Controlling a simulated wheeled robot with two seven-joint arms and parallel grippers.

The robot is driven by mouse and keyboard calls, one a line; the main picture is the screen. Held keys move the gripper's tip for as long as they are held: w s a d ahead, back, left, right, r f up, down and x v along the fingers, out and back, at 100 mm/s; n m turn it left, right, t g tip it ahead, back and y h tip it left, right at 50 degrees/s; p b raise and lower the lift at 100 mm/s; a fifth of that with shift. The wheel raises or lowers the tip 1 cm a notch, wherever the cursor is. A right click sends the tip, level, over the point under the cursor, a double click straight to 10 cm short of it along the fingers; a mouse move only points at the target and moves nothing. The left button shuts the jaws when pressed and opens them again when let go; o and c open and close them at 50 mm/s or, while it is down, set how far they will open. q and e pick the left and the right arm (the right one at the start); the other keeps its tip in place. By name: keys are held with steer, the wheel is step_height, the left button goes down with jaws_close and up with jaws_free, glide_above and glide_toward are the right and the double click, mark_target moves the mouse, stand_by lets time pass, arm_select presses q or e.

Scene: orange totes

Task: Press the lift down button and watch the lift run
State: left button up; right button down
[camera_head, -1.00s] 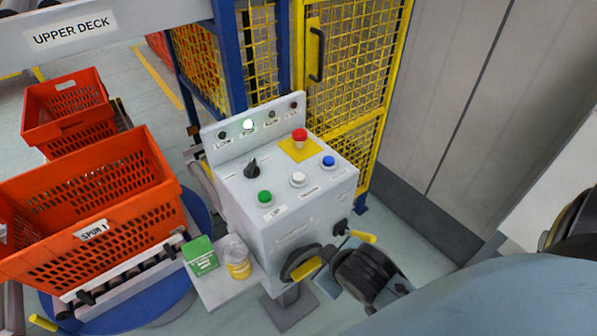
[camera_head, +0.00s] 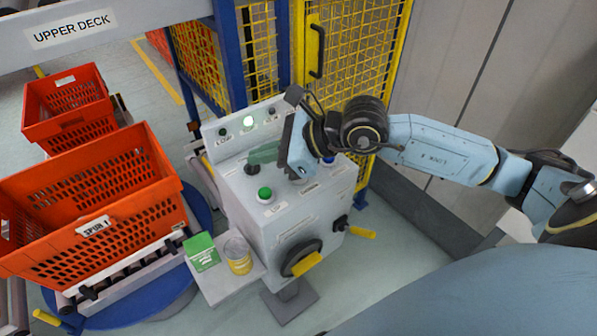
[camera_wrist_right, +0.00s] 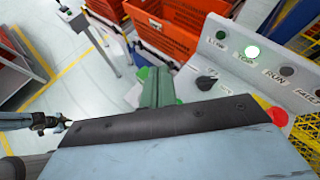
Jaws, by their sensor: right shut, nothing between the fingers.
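The grey control box (camera_head: 290,232) stands at the centre of the head view. Its green button (camera_head: 265,194) is in plain sight at the front left of the top. The white button (camera_head: 296,178) beside it is mostly hidden under my right gripper, and the blue button (camera_head: 328,159) is partly hidden. My right gripper (camera_head: 252,156) is shut and empty above the panel, fingers toward the left; I cannot tell whether it touches anything. Its green fingers (camera_wrist_right: 158,86) also show in the right wrist view, near the black selector knob (camera_wrist_right: 207,80).
The lamp labelled TOP (camera_head: 248,122) glows. The red stop button (camera_wrist_right: 276,115) shows in the wrist view. Orange totes (camera_head: 100,190) stand on the left. A green box (camera_head: 201,251) and a yellow-labelled can (camera_head: 238,255) sit on a side shelf. A yellow mesh fence (camera_head: 355,55) rises behind.

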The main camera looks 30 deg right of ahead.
steer(key=w+d+f+n+h, duration=0.1)
steer(key=w+d+h, duration=0.2)
steer(key=d+h, duration=0.3)
steer(key=d, duration=0.4)
steer(key=shift+d+f, duration=0.15)
steer(key=shift+d, duration=0.25)
step_height(320, 180, down, 6)
steer(key=shift+s+f+b, duration=0.1)
steer(key=shift+f+b, duration=0.05)
steer(key=shift+b, duration=0.9)
step_height(320, 180, down, 2)
steer(key=shift+b, duration=1.15)
steer(key=shift+f+b, duration=0.3)
steer(key=shift+b, duration=0.05)
steer(key=shift+f+b, duration=0.4)
steer(key=shift+b, duration=0.35)
